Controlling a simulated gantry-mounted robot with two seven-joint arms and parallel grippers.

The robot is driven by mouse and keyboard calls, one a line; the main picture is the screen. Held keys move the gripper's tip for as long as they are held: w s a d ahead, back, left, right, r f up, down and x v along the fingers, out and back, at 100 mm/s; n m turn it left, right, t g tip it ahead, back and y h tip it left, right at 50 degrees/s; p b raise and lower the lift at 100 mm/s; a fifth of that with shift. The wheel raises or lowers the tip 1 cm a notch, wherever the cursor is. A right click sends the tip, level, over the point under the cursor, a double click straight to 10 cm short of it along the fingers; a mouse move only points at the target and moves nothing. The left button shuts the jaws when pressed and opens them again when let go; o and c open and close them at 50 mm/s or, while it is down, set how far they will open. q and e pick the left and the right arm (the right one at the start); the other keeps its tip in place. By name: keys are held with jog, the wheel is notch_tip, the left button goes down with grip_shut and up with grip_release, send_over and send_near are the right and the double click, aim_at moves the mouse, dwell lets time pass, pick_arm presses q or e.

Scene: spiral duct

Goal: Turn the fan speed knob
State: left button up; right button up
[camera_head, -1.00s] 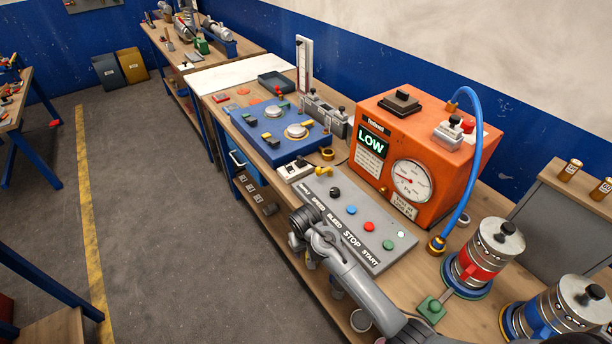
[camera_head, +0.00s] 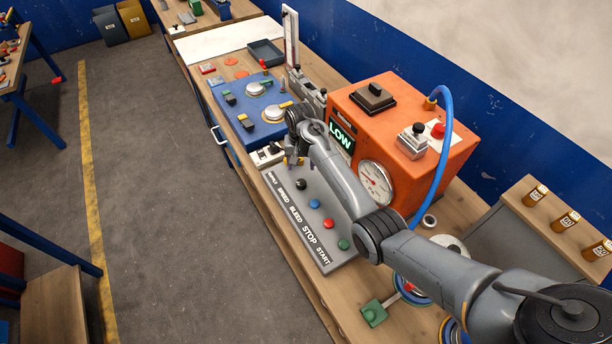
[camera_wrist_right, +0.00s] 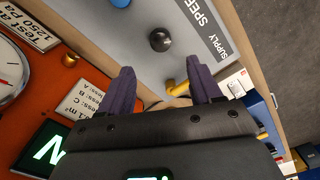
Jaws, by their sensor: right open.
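The fan speed knob (camera_head: 300,184) is a round black knob on the grey control panel (camera_head: 323,258), beside the word SPEED. In the right wrist view the black knob (camera_wrist_right: 160,40) shows whole, just past the fingertips and roughly centred between them. My right gripper (camera_head: 293,162) is open over the panel's far end, next to the knob, and apart from it in the wrist view. Its two purple fingers (camera_wrist_right: 161,72) hold nothing. A yellow supply handle (camera_wrist_right: 178,88) shows between the fingers. My left gripper is not in view.
Blue (camera_head: 314,203), red (camera_head: 328,223) and green (camera_head: 343,244) buttons line the panel. A blue unit (camera_head: 251,110) lies beyond.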

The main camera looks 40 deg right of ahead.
aim_at(301, 182)
notch_tip(301, 182, down, 9)
jog(key=shift+a+f+b, duration=0.1)
jog(key=shift+f+b, duration=0.05)
jog(key=shift+b, duration=0.25)
jog(key=c, duration=1)
